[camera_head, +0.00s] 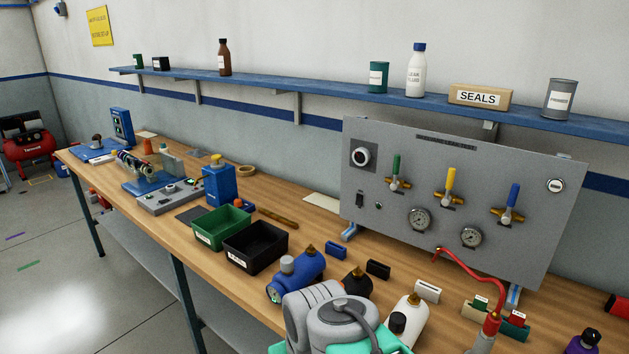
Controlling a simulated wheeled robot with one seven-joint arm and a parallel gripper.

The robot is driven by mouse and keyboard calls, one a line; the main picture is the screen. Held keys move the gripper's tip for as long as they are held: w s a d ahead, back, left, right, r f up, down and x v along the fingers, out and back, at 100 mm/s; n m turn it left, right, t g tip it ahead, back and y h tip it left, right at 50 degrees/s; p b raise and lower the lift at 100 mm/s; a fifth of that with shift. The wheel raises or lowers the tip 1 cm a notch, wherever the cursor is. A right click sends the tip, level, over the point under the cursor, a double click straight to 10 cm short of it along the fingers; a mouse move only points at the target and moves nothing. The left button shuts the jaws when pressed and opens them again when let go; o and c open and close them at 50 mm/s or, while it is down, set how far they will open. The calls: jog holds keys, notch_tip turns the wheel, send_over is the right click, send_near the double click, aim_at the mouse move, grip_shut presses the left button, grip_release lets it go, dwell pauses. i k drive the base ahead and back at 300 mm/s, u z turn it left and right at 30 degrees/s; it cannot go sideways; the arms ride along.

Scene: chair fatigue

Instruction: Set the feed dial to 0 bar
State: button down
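A grey upright panel (400,255) stands on the bench at the right. A black knob with a pale round face (361,156) on a dark square plate sits at its upper left and looks like the feed dial. Its scale and setting are too small to read. Two round gauges (420,218) sit low on the panel; their readings are not legible. Three valve levers, green (396,167), yellow (450,180) and blue (513,195), point upward. My grey and teal arm (340,318) shows at the bottom centre, below and in front of the panel. My gripper is not visible.
A red hose (470,268) runs from the panel down to the bench. Blue, black and white bottles (406,318) crowd the bench in front. Green (222,228) and black (256,246) bins stand left of the panel. A shelf (300,87) runs above.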

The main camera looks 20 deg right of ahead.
aim_at(360, 156)
jog(key=z, duration=1.15)
